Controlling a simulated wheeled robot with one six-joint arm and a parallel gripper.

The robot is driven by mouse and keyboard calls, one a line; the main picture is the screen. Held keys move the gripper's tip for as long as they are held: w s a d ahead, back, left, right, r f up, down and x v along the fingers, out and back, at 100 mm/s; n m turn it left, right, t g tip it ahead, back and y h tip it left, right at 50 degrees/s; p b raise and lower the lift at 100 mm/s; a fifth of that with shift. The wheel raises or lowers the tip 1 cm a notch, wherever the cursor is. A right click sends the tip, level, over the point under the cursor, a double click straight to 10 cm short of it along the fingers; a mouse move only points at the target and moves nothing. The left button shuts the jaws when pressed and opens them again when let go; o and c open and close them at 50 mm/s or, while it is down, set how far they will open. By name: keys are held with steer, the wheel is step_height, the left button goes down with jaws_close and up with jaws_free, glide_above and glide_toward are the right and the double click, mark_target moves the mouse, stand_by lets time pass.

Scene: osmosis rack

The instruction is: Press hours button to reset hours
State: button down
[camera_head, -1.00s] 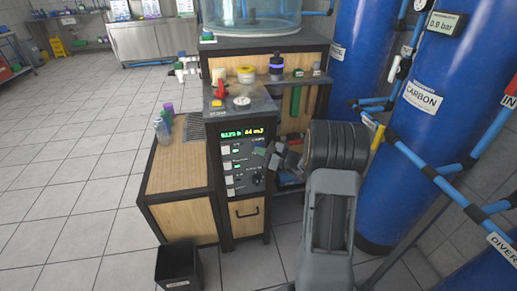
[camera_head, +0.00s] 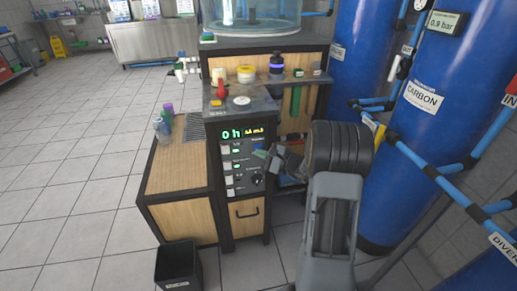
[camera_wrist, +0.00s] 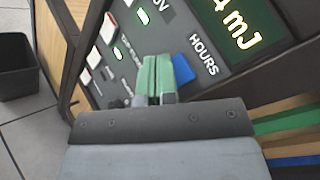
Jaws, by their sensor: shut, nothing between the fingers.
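The control panel (camera_head: 228,182) on the front of the cabinet has a lit green display (camera_head: 231,133) that reads "0 h", with a smaller yellow reading beside it. In the wrist view, the blue hours button (camera_wrist: 184,69) is next to the label "HOURS". My gripper (camera_wrist: 160,60) is shut and empty, its green fingertips close together right beside the blue button and partly over its edge. I cannot tell whether they touch it. In the head view, my gripper (camera_head: 260,153) is at the panel's right side, below the display, and hides part of the panel.
White switches (camera_head: 226,150) and a black knob (camera_head: 257,178) are on the panel. Blue tanks (camera_head: 400,150) and blue pipes stand close on the right. A black bin (camera_head: 178,268) stands on the floor at the front left. The floor at left is clear.

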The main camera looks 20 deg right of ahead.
steer(key=shift+s, duration=0.1)
steer(key=shift+s+a+b, duration=0.15)
steer(key=shift+s+a, duration=0.1)
steer(key=shift+s, duration=0.95)
steer(key=shift+s+a+b, duration=0.15)
steer(key=shift+s+a, duration=0.1)
steer(key=shift+s, duration=0.9)
steer(key=s+a+r+n+g+p, duration=1.1)
steer(key=a+r+p, duration=0.1)
steer(key=a+r, duration=0.15)
steer(key=s+d+r+n+h+p, duration=0.2)
steer(key=s+r+n+h+p, duration=0.6)
steer(key=r, duration=0.4)
steer(key=shift+s+d+h+p, duration=0.4)
steer(key=shift+h+p, duration=0.3)
steer(key=shift+p, duration=0.25)
